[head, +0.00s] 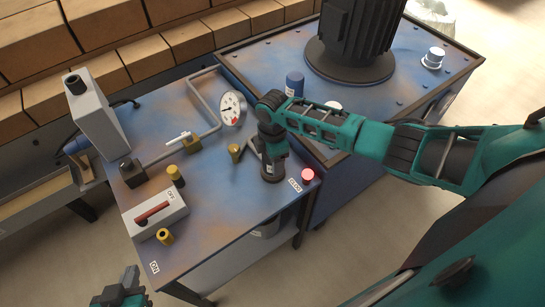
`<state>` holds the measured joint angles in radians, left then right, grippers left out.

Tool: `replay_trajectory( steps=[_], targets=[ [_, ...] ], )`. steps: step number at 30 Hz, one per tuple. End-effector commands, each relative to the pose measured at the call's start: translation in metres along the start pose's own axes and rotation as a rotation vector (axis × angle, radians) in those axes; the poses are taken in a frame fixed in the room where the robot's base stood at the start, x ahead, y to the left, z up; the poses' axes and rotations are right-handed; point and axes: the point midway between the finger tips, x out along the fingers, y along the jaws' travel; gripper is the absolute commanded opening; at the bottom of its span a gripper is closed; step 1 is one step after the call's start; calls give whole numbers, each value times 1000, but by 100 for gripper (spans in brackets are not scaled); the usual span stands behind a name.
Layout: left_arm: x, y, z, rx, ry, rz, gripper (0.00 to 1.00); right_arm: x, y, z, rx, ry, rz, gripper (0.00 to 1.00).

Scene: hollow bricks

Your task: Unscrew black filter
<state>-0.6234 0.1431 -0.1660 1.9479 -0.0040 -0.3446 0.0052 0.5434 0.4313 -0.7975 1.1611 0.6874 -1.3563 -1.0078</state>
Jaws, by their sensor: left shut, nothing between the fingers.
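A dark upright cylinder (271,172) stands near the right edge of the blue worktable (215,225), at the end of my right arm. I cannot tell clearly where the filter ends and my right gripper (273,152) begins. The fingers of the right gripper are hidden by its own wrist, so its opening does not show. My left gripper (130,276) is at the bottom left, off the table's front corner. It is shut and empty, apart from everything on the table.
A large black ribbed housing (355,40) and blue cylinder (294,83) stand behind.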

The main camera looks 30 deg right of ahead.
Motion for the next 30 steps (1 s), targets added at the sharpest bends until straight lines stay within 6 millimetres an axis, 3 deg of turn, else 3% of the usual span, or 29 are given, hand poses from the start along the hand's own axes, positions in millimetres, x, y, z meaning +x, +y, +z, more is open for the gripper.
replay_trajectory(
  steps=[12, 21, 30],
  targets=[
    [0, 0, 0, 0, 0, 0, 0, -1, 1, 0, -245, 1, 4, 27],
    [0, 0, 0, 0, 0, 0, 0, -1, 2, 0, -267, 1, 5, 27],
    [0, 0, 0, 0, 0, 0, 0, -2, 1, 0, -496, 0, 4, 27]
  ],
)
